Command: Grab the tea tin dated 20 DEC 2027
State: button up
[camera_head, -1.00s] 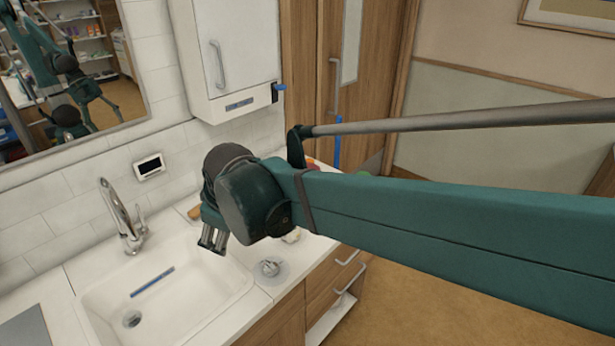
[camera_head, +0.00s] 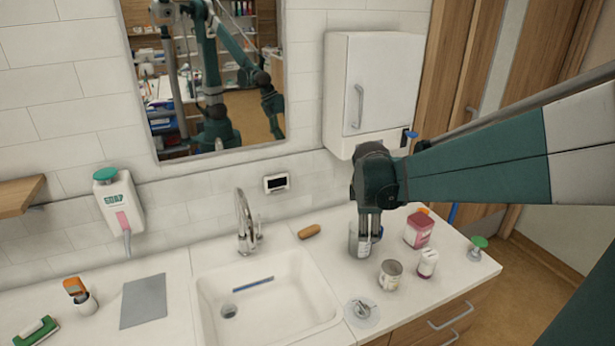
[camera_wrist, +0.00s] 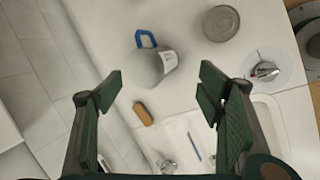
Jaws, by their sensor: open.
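No date is legible on any container, so I cannot tell which is the tea tin dated 20 DEC 2027. A round metal-topped tin (camera_head: 390,275) stands on the counter right of the sink; a similar round lid (camera_wrist: 221,23) shows at the top of the wrist view. A pink-and-white container (camera_head: 418,230) and a small white jar with a dark label (camera_head: 428,263) stand to its right. My gripper (camera_head: 369,237) points down at a grey cup (camera_head: 356,246), overlapping it in the head view.
A round metal fitting (camera_head: 362,310) sits at the counter's front. A green-topped item (camera_head: 478,243) stands near the right edge. A wall cabinet (camera_head: 372,85) hangs behind.

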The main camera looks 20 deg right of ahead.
aim_at(418, 221)
jog(key=d+f+n+g+p, duration=0.1)
jog(key=d+f+n+p, duration=0.1)
jog(key=d, duration=0.5)
jog(key=w+d+f+n+g+p, duration=0.1)
jog(key=d+f+n+p, duration=0.1)
jog(key=d, duration=0.6)
jog(key=w+d+f+n+g+p, duration=0.1)
jog(key=d+f+n+p, duration=0.1)
jog(key=d, duration=0.6)
jog(key=shift+w+f+n+h, duration=0.15)
jog(key=shift+f+n+h, duration=0.3)
jog(key=shift+f, duration=0.35)
jog(key=shift+d+f+n, duration=0.25)
jog(key=shift+d+f, duration=0.05)
jog(key=shift+d, duration=0.05)
jog(key=shift+x, duration=1.3)
jog(key=shift+f, duration=0.1)
jog(key=shift+p+x, duration=0.35)
jog(key=shift+x, duration=2.15)
